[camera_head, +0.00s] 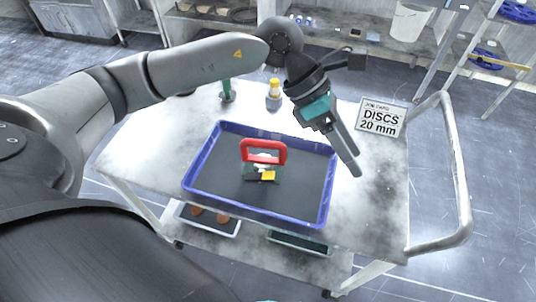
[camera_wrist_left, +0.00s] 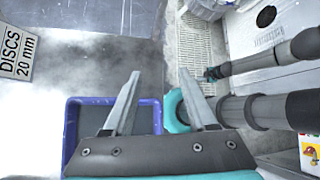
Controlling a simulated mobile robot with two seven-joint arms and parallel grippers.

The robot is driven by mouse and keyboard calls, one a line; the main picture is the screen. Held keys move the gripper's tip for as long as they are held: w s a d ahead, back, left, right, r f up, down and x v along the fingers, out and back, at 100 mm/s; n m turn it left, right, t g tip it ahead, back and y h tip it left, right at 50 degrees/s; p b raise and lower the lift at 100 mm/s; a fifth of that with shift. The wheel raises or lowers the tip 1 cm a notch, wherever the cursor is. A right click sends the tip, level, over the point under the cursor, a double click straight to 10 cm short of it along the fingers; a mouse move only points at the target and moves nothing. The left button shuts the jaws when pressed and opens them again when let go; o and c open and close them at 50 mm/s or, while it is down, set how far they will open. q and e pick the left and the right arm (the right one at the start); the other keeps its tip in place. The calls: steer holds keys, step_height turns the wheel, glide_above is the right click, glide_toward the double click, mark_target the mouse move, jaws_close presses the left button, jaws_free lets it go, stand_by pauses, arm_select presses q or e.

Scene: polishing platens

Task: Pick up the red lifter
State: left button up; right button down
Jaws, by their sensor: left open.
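The red lifter (camera_head: 263,151) stands upright in the blue tray (camera_head: 332,186) on the cart top. It has a red loop handle over a dark base with a yellow patch and a pale part beneath the handle. My left gripper (camera_head: 355,172) is right of the lifter, above the tray's right edge, pointing down and to the right. In the left wrist view the gripper (camera_wrist_left: 160,74) is open with nothing between its fingers. That view shows the tray's blue rim (camera_wrist_left: 71,135) behind the fingers, but the lifter does not show there.
A white sign reading DISCS 20 mm (camera_head: 381,118) stands at the cart's right rear. A yellow-topped bottle (camera_head: 274,95) and a green upright item (camera_head: 226,91) stand behind the tray. The cart's handle rail (camera_head: 458,180) is at right. The cart top left of the tray is clear.

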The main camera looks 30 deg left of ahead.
arm_select(q)
steer(key=w+a+f+y, duration=0.2)
steer(key=a+y, duration=0.3)
steer(key=a, duration=0.5)
steer(key=y, duration=0.4)
glide_above(262, 142)
step_height(262, 142, down, 8)
steer(key=shift+f+b, duration=0.1)
steer(key=shift+b, duration=0.2)
steer(key=shift+w+f, duration=0.2)
steer(key=shift+f, duration=2.8)
jaws_close()
steer(key=shift+r, duration=0.1)
